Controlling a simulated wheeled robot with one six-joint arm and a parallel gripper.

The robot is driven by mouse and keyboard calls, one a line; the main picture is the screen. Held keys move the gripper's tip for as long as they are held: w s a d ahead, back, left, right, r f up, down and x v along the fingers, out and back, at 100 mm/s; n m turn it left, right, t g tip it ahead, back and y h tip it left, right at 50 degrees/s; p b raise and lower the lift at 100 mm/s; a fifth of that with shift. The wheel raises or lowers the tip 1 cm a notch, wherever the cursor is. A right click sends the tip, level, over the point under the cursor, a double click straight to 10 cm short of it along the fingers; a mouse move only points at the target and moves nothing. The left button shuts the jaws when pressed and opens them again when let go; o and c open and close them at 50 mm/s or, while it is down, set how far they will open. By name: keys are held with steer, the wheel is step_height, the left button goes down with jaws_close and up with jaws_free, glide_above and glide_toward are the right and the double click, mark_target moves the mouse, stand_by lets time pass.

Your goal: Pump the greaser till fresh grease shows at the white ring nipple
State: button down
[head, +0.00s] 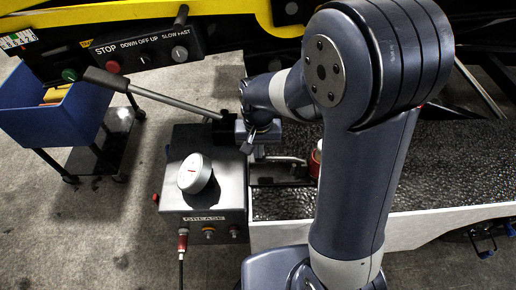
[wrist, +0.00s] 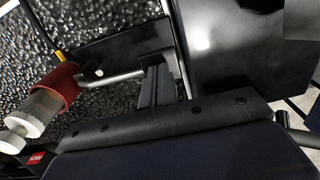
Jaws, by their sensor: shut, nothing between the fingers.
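My gripper (head: 257,148) is at the box's back right, beyond the lever's pivot end and away from the grip. In the wrist view my gripper (wrist: 157,84) is shut and empty, close to a bent metal rod (wrist: 118,76). I cannot make out the white ring nipple or any grease at it.
A red-collared cylinder with pale ends (wrist: 52,92) is left of my gripper in the wrist view. A dark textured tray (head: 435,160) spreads to the right. A blue bin (head: 50,118) on a cart and a STOP control panel (head: 148,50) are at left. My arm hides much of the middle.

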mark_target(252, 158)
steer(key=shift+f, duration=0.15)
steer(key=f+h+b, duration=0.1)
steer(key=f, duration=0.1)
steer(key=a+f+h+b, duration=0.1)
steer(key=f+h+b, duration=0.1)
steer(key=f, duration=0.1)
steer(key=shift+a, duration=0.1)
steer(key=shift+f, duration=0.3)
steer(key=shift+s+f, duration=0.1)
steer(key=shift+s, duration=0.05)
